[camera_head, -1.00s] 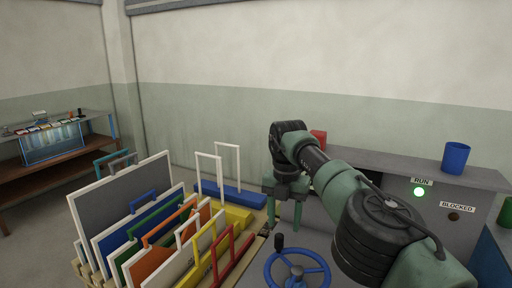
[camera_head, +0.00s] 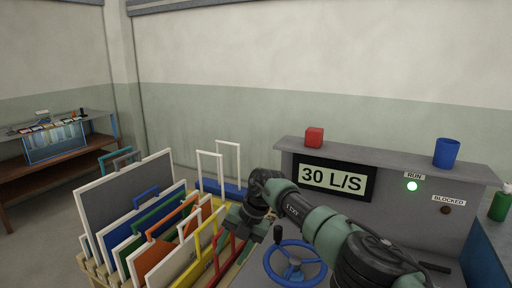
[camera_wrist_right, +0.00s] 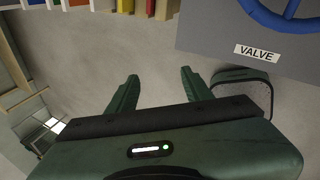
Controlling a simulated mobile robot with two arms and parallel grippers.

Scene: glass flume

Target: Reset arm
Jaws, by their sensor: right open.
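My right arm comes in from the lower right in the head view. Its green and black gripper (camera_head: 240,226) hangs between the rack of coloured panels (camera_head: 122,192) and the blue valve wheel (camera_head: 296,264). In the right wrist view, the gripper's two green fingers (camera_wrist_right: 158,78) stand apart with only grey floor between them, so it is open and empty. The wheel's rim (camera_wrist_right: 285,18) shows at that view's upper right, apart from the fingers. My left gripper is not in view.
A grey console holds a display (camera_head: 333,178) reading 30 L/S, a lit green RUN lamp (camera_head: 411,186) and a dark BLOCKED lamp (camera_head: 445,210). A red block (camera_head: 314,137) and blue cup (camera_head: 446,152) stand on top. A shelf (camera_head: 60,150) stands far left.

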